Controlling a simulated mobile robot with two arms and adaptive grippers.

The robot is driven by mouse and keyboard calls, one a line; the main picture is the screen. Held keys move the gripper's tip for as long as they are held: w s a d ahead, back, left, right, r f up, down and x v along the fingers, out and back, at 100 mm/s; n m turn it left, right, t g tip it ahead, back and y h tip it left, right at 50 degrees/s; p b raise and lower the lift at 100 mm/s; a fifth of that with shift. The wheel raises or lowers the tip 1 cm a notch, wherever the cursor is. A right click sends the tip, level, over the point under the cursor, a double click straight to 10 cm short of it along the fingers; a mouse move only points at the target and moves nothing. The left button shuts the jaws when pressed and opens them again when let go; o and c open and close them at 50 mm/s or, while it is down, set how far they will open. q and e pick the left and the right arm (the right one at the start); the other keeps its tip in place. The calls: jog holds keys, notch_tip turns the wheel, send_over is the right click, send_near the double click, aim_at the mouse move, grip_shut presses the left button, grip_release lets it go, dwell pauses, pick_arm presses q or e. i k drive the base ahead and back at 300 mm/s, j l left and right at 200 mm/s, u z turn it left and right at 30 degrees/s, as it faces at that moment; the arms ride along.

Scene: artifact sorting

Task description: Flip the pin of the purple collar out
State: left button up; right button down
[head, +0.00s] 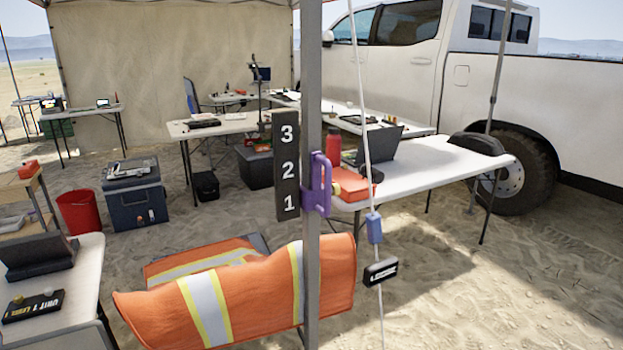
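The purple collar (318,186) sits around the grey tent pole (312,250) in the head view, beside a dark number plate (287,166). The plate reads 3, 2, 1 from top to bottom. The collar is level with about 1 to 2. A purple handle-like part stands out on its right side. I cannot tell the pin apart from the collar at this size. Neither of my grippers is in view.
An orange vest (240,297) with reflective stripes hangs low by the pole. A white cord (363,110) with a blue block (374,228) and a black tag (380,271) hangs right of the collar. A white table (450,165) stands behind.

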aim_at(336, 188)
jog(key=u, duration=0.75)
jog(key=i+l+u, duration=0.1)
jog(key=l+u, duration=0.65)
jog(key=u, duration=0.15)
jog(key=l+u, duration=0.45)
jog(key=k+l+u, duration=0.15)
jog(key=l+u, duration=0.25)
jog(key=k+l+u, duration=0.15)
jog(key=u, duration=0.3)
jog(key=k+l+u, duration=0.2)
jog(key=k+l, duration=0.6)
jog(key=l, duration=0.25)
jog(key=k+l+u, duration=0.2)
jog(key=k+l, duration=0.65)
jog(key=l, duration=0.1)
